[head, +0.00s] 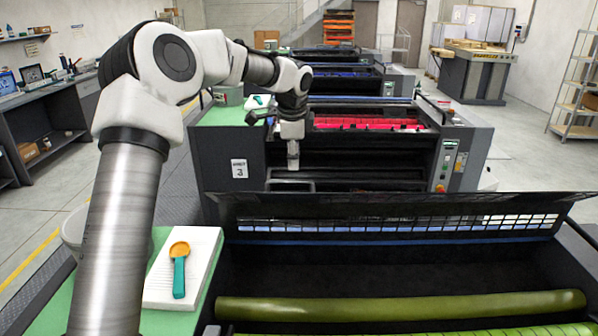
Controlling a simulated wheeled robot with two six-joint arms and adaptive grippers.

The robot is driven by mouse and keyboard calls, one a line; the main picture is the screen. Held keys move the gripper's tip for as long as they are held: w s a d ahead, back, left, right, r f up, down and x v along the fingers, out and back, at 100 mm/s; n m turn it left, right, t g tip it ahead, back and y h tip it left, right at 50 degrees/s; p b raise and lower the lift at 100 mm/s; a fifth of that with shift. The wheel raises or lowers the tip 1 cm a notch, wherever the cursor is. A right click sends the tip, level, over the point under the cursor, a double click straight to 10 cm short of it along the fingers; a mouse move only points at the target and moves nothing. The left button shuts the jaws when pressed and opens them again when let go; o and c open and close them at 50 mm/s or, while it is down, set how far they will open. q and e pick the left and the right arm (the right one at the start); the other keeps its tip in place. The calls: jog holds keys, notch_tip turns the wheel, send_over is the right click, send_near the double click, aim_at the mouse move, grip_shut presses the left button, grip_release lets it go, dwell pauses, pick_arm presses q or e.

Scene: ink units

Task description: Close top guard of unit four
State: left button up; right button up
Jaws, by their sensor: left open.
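The nearest unit has its top guard (400,211) raised, a long dark panel with a row of slots standing along its far side. I take this as unit four; no number shows on it. Its opening shows a dark cavity and green-inked rollers (400,305). My left arm reaches from the left edge up and over. My left gripper (293,160) points down beyond the guard, in front of the unit marked 3, and appears apart from the guard. It is open, with nothing seen in it. My right gripper is not in view.
Unit 3 (225,165), with red ink (365,124), stands behind, and further units stand beyond. A white pad (205,250) with an orange and teal scoop (179,270) lies on the green side top. A control panel (448,165) is at right. Floor is free at far right.

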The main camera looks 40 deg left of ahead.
aim_at(292, 181)
pick_arm(q)
jog(key=p+x, duration=0.2)
jog(key=x, duration=0.5)
jog(key=shift+a+f+p, duration=0.15)
jog(key=shift+f+p, duration=0.25)
jog(key=shift+s+r, duration=0.1)
jog(key=shift+s, duration=0.05)
grip_shut()
